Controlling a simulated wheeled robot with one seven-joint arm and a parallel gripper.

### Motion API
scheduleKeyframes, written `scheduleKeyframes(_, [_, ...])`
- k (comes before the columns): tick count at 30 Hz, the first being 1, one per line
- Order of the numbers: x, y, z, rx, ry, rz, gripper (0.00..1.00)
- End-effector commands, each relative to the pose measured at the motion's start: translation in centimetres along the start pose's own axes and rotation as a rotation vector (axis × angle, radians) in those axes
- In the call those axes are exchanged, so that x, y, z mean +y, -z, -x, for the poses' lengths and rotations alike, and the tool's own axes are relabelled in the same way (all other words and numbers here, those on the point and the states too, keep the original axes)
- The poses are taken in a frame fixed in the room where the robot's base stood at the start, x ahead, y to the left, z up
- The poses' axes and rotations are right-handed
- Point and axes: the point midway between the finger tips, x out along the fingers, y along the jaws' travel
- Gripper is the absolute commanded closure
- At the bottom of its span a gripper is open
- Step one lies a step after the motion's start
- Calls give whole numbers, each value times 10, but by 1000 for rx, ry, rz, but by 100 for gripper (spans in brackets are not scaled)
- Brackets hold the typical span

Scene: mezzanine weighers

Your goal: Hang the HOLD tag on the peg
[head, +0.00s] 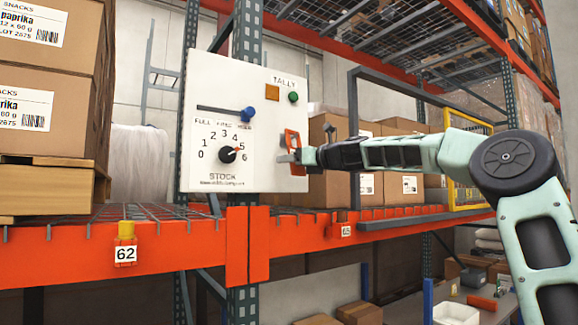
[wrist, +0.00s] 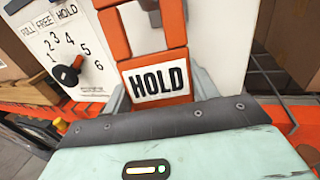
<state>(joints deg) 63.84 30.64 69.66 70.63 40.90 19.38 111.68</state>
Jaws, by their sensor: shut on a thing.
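The HOLD tag (wrist: 158,80) is an orange frame with an open upper part and a white HOLD label near its lower end. It also shows in the head view (head: 292,140), in front of the right edge of the white STOCK panel (head: 215,90). My gripper (head: 296,157) is shut on the tag's lower part; in the wrist view its fingers (wrist: 160,96) flank the label. The tag looks upright, slightly tilted.
An orange rack beam (head: 190,247) runs below. Cartons (head: 45,100) stand left; more boxes (head: 400,185) sit behind my arm.

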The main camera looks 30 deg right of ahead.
Motion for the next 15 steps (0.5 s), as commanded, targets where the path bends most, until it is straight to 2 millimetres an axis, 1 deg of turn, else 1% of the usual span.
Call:
scheduleKeyframes(1, [-1, 3, 4, 0, 5, 3, 86])
scheduleKeyframes(15, [6, 3, 31, 2, 5, 7, 86])
